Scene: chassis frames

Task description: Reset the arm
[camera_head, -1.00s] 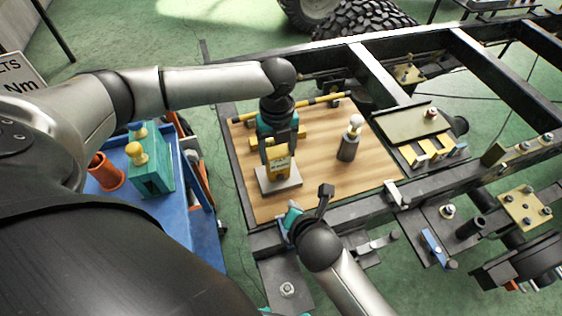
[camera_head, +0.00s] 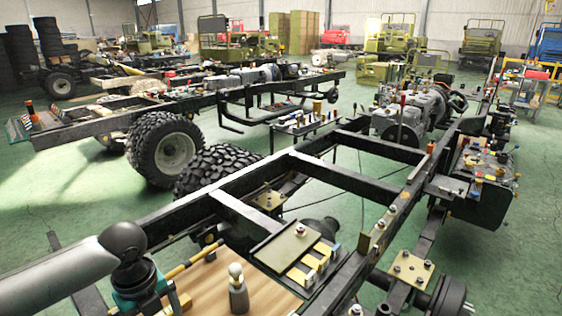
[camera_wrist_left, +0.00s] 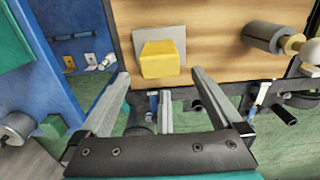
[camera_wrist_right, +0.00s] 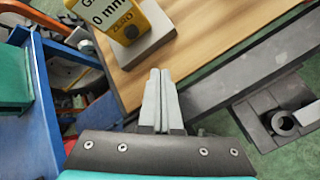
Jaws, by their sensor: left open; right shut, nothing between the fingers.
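My left arm enters the head view at the lower left; its wrist shows there, but its fingers are below the frame. In the left wrist view my left gripper (camera_wrist_left: 158,78) is open and empty. Beyond its fingertips a yellow gauge block (camera_wrist_left: 160,60) stands on a grey plate (camera_wrist_left: 172,38) on the wooden board (camera_wrist_left: 215,20). In the right wrist view my right gripper (camera_wrist_right: 158,74) is shut and empty, beside the board's edge. The gauge (camera_wrist_right: 128,22), with "0 mm" on its face, is at the top there, apart from the fingers. My right arm is outside the head view.
A grey cylinder with a pale knob (camera_head: 238,292) stands on the board, near an olive tray (camera_head: 290,245) with yellow blocks. A blue cart (camera_wrist_left: 75,25) is left of the board. Big tyres (camera_head: 165,148) stand beyond.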

